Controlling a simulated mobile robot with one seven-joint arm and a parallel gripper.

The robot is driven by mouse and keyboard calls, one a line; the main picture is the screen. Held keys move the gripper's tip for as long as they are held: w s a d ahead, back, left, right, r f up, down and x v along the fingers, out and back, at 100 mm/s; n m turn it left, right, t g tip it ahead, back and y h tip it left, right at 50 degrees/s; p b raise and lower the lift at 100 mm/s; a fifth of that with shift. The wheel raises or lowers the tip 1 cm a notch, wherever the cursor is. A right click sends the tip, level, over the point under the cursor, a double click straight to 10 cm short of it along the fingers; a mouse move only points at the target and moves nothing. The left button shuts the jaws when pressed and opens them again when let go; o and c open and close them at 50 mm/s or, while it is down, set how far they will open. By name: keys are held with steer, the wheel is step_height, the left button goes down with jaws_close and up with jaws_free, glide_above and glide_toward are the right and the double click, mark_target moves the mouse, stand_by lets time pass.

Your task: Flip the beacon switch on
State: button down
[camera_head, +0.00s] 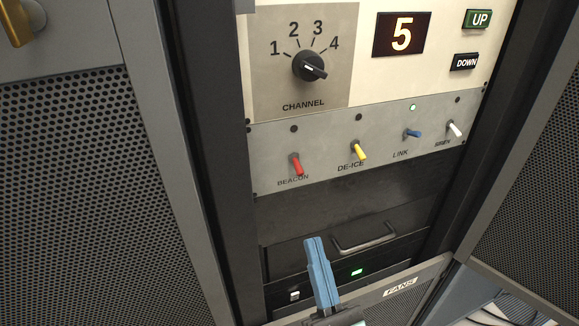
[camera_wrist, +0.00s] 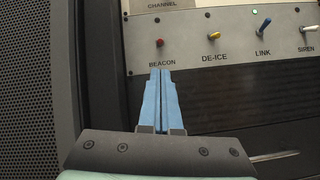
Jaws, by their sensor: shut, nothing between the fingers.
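The red beacon switch (camera_head: 296,164) is at the left end of a row of toggles on a grey switch panel (camera_head: 330,172), and its lever points down. It also shows in the wrist view (camera_wrist: 160,43), above the BEACON label. The dark lamp above it is unlit. My gripper (camera_head: 316,243) has blue fingers, shut together with nothing between them. In the head view its tips are below the switch panel, in front of the dark panel. In the wrist view the fingertips (camera_wrist: 161,72) appear just below the BEACON label, apart from the switch.
A yellow DE-ICE switch (camera_head: 359,152), a blue LINK switch (camera_head: 412,134) with a lit lamp above it, and a white SIREN switch (camera_head: 454,128) stand to the right. A drawer handle (camera_head: 363,240) juts out below. A perforated door (camera_head: 85,170) is at left.

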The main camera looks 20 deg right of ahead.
mark_target(298, 166)
steer(key=shift+s+a, duration=0.1)
steer(key=p+x, duration=0.3)
steer(key=x, duration=0.7)
steer(key=shift+r+p, duration=0.1)
steer(key=shift+p, duration=0.4)
